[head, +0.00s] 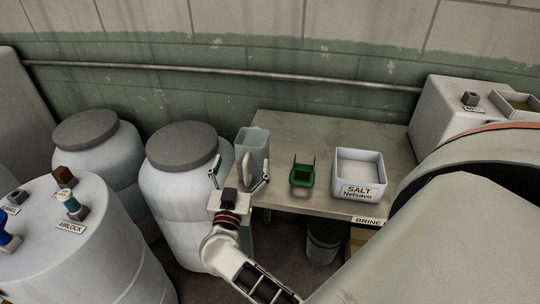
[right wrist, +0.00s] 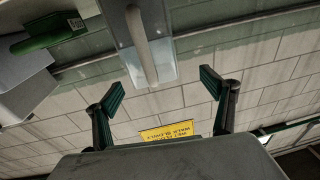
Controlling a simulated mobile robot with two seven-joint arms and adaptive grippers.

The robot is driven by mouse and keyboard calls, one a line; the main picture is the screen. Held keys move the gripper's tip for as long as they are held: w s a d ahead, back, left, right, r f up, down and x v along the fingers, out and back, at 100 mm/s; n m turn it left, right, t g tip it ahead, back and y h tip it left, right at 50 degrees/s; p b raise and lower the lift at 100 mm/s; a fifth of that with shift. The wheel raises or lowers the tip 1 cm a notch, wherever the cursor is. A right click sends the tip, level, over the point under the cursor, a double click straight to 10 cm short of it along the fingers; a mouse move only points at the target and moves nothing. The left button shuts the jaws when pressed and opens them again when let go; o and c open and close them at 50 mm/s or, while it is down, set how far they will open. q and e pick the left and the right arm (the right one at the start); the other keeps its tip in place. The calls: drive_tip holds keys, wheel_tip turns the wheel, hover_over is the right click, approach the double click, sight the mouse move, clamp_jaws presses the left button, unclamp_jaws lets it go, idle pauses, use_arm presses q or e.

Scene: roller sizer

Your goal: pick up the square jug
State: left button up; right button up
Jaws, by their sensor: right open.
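The square jug (head: 254,138) is a translucent grey vessel standing upright at the left end of the table, with a pale upright handle on its near side. My right gripper (head: 240,168) is in front of it, with its two fingers spread to either side of the handle. In the right wrist view, the jug (right wrist: 150,62) shows with its handle running down between the open fingers (right wrist: 161,90), beyond the tips. I see no contact between the fingers and the jug. My left gripper is not in view.
On the table (head: 310,130) stand a green scoop-like holder (head: 302,175) and a white salt box (head: 359,168) right of the jug. White barrels (head: 185,190) stand close on the left. A dark bin (head: 325,243) is under the table.

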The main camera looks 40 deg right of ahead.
sight(256, 138)
drive_tip(key=shift+s+d+f+m+g, duration=0.15)
drive_tip(key=shift+d+f+g, duration=0.1)
drive_tip(key=shift+f+g, duration=0.2)
drive_tip(key=shift+s+d+f+m+g, duration=0.15)
drive_tip(key=shift+d+f+g, duration=0.15)
drive_tip(key=shift+g, duration=0.25)
drive_tip(key=shift+w+d+f, duration=0.15)
drive_tip(key=shift+d, duration=0.05)
drive_tip(key=x, duration=0.7)
drive_tip(key=shift+w, duration=0.25)
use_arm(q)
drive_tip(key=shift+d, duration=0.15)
use_arm(e)
drive_tip(key=shift+r, duration=0.3)
drive_tip(key=c, duration=1.8)
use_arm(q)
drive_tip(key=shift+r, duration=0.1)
use_arm(e)
drive_tip(key=shift+r, duration=0.1)
